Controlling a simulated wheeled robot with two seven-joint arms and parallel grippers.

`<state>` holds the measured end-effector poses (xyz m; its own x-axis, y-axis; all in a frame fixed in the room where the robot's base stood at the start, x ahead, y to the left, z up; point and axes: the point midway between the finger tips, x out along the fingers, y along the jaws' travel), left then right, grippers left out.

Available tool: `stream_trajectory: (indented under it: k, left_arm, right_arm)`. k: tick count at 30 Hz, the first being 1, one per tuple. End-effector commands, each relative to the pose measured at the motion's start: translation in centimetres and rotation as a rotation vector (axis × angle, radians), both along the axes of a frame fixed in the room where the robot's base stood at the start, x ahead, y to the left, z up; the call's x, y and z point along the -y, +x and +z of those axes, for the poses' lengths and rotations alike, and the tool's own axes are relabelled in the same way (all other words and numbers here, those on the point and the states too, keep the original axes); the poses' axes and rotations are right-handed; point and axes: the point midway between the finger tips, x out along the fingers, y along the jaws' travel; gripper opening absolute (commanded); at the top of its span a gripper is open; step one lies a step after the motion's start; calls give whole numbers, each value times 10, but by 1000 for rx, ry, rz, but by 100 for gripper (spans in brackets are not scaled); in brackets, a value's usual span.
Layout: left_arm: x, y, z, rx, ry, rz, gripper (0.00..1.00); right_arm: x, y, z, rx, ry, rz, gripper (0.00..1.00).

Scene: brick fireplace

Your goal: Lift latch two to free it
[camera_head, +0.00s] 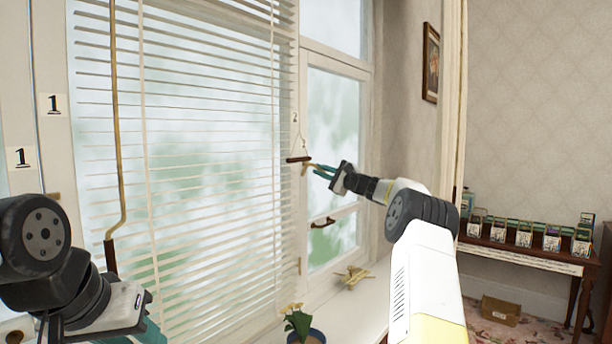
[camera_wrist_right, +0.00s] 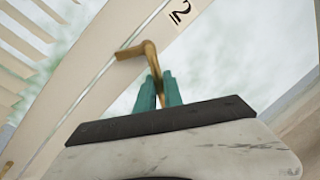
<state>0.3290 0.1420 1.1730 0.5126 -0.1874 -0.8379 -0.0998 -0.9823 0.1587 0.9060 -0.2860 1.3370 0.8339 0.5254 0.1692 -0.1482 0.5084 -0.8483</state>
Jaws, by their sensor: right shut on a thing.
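Latch two is a small brass hook-shaped piece (camera_head: 306,168) on the window frame, just below the label "2" (camera_head: 295,117). In the right wrist view the brass latch (camera_wrist_right: 150,52) bends to the left at its top, near its "2" label (camera_wrist_right: 181,12). My right gripper (camera_head: 317,168) reaches it from the right, and its teal fingers (camera_wrist_right: 158,88) are shut on the latch's lower part. My left gripper (camera_head: 150,333) is at the bottom left, away from the latch. Its teal fingers are partly cut off by the frame edge.
White blinds (camera_head: 190,150) hang left of the latch. A dark wooden bar (camera_head: 298,160) hangs on a cord right at the latch. A dark window handle (camera_head: 323,222) is below. A potted plant (camera_head: 298,325) and a brass piece (camera_head: 353,276) are on the sill (camera_head: 345,310).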

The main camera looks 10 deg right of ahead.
Motion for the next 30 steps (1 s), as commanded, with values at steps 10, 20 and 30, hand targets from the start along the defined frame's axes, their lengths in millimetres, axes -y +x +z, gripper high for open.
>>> stream_trajectory:
  k: [10, 20, 30]
  left_arm:
    - [0, 0, 0, 0, 0, 0, 36]
    - [0, 0, 0, 0, 0, 0, 36]
    - [0, 0, 0, 0, 0, 0, 36]
  right_arm:
    - [4, 3, 13, 179, -229, -1, 0]
    - [4, 3, 20, 276, -355, 0, 0]
    - [3, 3, 21, 301, -388, 0, 0]
